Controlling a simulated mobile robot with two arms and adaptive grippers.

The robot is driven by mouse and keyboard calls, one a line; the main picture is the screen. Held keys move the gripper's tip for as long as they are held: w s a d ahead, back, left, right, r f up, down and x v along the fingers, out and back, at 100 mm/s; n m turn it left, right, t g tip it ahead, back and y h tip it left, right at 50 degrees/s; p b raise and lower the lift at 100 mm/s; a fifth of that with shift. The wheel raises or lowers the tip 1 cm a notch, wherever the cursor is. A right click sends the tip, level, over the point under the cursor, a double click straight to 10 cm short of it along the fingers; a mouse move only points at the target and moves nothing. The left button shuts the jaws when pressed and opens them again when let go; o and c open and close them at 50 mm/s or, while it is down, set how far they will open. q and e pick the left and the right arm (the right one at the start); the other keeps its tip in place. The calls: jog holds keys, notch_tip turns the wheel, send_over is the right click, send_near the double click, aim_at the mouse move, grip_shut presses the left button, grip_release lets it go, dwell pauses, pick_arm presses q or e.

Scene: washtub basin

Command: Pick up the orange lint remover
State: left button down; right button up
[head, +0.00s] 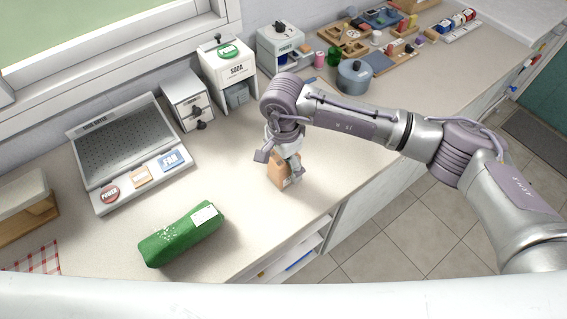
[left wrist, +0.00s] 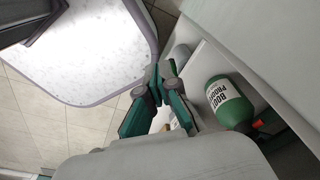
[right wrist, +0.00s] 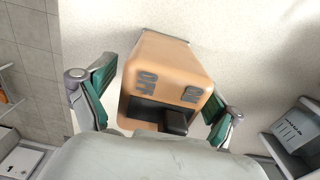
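The orange lint remover (head: 277,170) stands on the counter, near its front edge. In the right wrist view the orange lint remover (right wrist: 168,68) shows OFF and ON lettering and a dark switch. My right gripper (head: 284,158) is down at it from above. In the right wrist view its fingers (right wrist: 163,93) are spread, one on each side of the lint remover. A gap shows at the left finger; the right finger is close, and contact there cannot be told. My left gripper (left wrist: 158,82) is shut and empty, away from the lint remover and outside the head view.
A green pouch (head: 181,234) lies left of the lint remover. A grey drying tray (head: 122,148) and a soda dispenser (head: 228,68) stand behind. A blue-grey pot (head: 354,77) stands at the back right. A green bottle (left wrist: 229,103) is on a shelf near my left gripper.

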jog(key=c, duration=1.1)
jog(key=shift+r, duration=0.1)
jog(key=shift+c, duration=0.6)
jog(key=shift+r, duration=0.1)
